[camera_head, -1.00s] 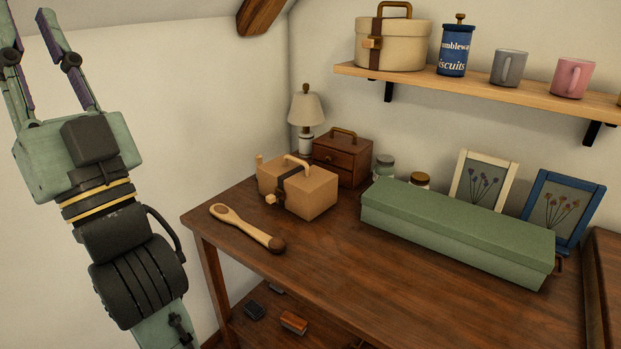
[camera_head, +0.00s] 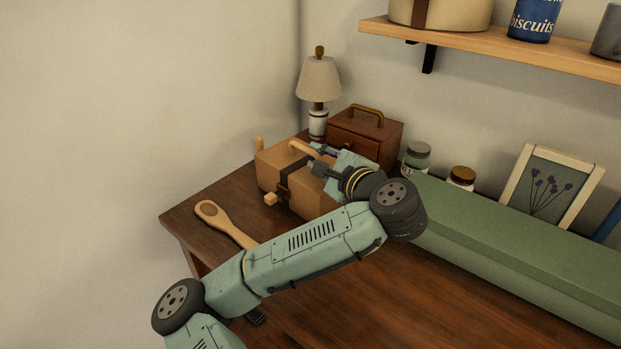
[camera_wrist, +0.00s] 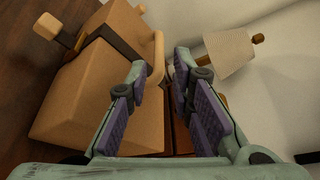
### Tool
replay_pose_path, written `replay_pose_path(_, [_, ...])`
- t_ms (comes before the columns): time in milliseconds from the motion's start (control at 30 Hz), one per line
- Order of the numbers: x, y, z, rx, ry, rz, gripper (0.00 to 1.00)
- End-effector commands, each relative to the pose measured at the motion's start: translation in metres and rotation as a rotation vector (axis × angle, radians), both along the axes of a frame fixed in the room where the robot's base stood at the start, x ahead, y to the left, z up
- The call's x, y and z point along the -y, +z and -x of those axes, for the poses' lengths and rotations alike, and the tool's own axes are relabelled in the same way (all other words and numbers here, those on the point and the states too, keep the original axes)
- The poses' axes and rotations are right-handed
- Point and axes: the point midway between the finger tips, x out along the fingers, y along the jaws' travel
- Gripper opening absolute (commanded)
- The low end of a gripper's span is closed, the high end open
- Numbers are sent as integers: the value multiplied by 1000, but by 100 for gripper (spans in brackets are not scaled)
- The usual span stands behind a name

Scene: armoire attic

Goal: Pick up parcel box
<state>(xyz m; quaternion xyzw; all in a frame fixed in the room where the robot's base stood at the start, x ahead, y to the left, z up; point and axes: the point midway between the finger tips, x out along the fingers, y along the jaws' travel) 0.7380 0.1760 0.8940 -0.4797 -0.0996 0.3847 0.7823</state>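The parcel box is a tan box with a dark strap and a pale curved handle on top. It sits on the wooden desk (camera_head: 200,250), and in the head view the parcel box (camera_head: 268,173) is partly hidden by my arm. My gripper (camera_head: 318,150) is at its upper right side, close to the handle (camera_head: 304,148). In the wrist view my gripper (camera_wrist: 159,72) is open, with the handle (camera_wrist: 157,62) showing between its fingertips. The parcel box (camera_wrist: 85,95) fills the left of that view. I cannot tell whether a finger touches the handle.
A small brown drawer chest (camera_head: 382,135) and a lamp (camera_head: 318,80) stand right behind the box. Jars (camera_head: 418,158) and a long green box (camera_head: 500,235) are to the right. A wooden spoon (camera_head: 222,220) lies in front. A wall shelf (camera_head: 500,48) hangs above.

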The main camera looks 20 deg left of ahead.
Motion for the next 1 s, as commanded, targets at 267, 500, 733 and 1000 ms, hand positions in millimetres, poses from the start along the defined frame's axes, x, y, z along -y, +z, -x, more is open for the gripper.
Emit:
replay_pose_path(267, [-26,-7,-25,4,0,3,21])
replay_pose_path(500, [-46,-10,-41,3,2,4,21])
replay_pose_path(733, [-63,-18,-59,3,-2,4,21])
replay_pose_path(1000, [-64,-19,-61,6,-3,5,19])
